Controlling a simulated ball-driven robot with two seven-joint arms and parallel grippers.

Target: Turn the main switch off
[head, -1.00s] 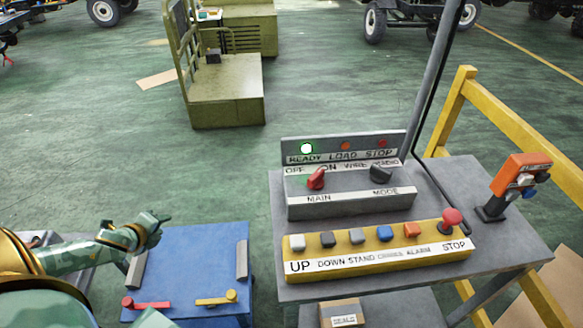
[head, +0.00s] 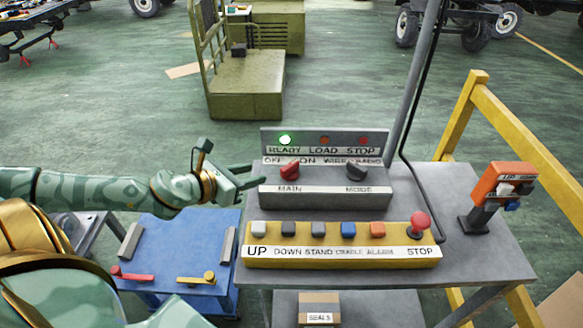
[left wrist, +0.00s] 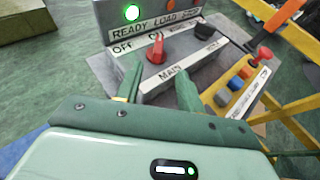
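The main switch is a red knob (head: 289,171) above the MAIN label on the grey switch box (head: 325,196). It also shows in the left wrist view (left wrist: 156,48), its handle pointing nearer ON than OFF. The READY lamp (head: 285,139) glows green. My left gripper (head: 254,176) is just left of the box, its fingers pointing right toward the knob. In the left wrist view the fingers (left wrist: 160,84) are apart and empty, with the knob ahead, beyond the gap between the tips. My right gripper is not in view.
The black MODE knob (head: 357,172) is right of the red one. A yellow button panel (head: 343,258) with a red STOP knob (head: 420,221) lies in front. An orange handset (head: 502,184) stands right on the grey table (head: 465,205). A blue cabinet (head: 190,245) stands left.

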